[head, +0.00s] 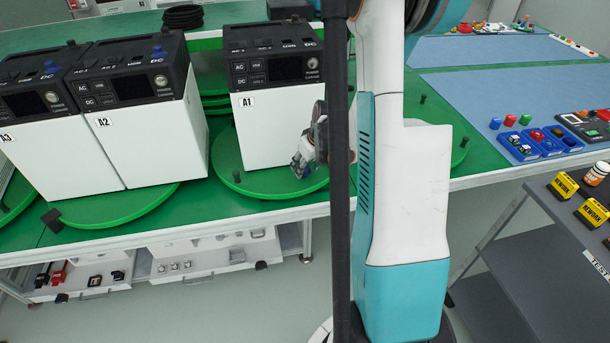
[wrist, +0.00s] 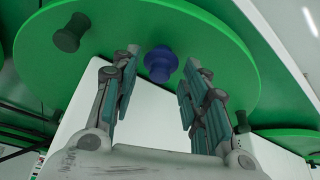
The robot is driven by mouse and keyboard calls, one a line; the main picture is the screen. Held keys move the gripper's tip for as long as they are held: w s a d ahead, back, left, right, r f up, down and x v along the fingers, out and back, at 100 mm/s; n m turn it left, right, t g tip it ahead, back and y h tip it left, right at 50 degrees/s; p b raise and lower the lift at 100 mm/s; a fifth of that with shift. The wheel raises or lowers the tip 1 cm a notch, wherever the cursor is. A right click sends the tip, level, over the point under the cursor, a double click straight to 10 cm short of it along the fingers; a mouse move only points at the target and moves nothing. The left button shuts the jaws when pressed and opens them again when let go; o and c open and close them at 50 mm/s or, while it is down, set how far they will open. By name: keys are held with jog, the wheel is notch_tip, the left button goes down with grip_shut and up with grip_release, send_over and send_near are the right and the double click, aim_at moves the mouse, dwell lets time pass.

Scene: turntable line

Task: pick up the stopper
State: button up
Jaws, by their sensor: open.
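A blue stopper (wrist: 160,64) with a round stepped knob shape stands on the green turntable disc (wrist: 205,35) in the wrist view. My gripper (wrist: 161,72) is open, with one finger on each side of the stopper and a visible gap on both sides. Nothing is held. In the head view my gripper (head: 303,164) is low over the front of the green disc (head: 262,187), beside the white unit A1 (head: 275,130). I cannot make out the stopper there, where my gripper and arm cover that area.
Dark green pegs (wrist: 72,32) stand on the disc, another nearer the right finger (wrist: 241,121). White units A2 (head: 152,140) and A3 (head: 55,150) stand to the left. Blue mats (head: 510,95) and trays (head: 540,142) lie right. A grey cart (head: 535,260) is at lower right.

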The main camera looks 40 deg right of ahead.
jog(key=shift+x, duration=0.8)
jog(key=shift+r, duration=0.1)
jog(key=shift+c, duration=0.2)
jog(key=c, duration=0.5)
jog(key=shift+s+r, duration=0.1)
jog(key=shift+r, duration=0.05)
jog(key=shift+s+r+p, duration=0.1)
jog(key=shift+r+p, duration=0.45)
jog(key=shift+r, duration=0.05)
notch_tip(320, 180, up, 6)
jog(key=p, duration=0.2)
jog(key=shift+a+f+p, duration=0.1)
jog(key=shift+f+p, duration=0.05)
jog(key=shift+p, duration=0.2)
jog(key=s+a, duration=0.5)
jog(key=s, duration=0.3)
jog(key=s+a+p, duration=0.1)
jog(key=s+a, duration=0.4)
jog(key=s, duration=0.3)
jog(key=shift+s+p, duration=0.3)
jog(key=shift+s, duration=0.1)
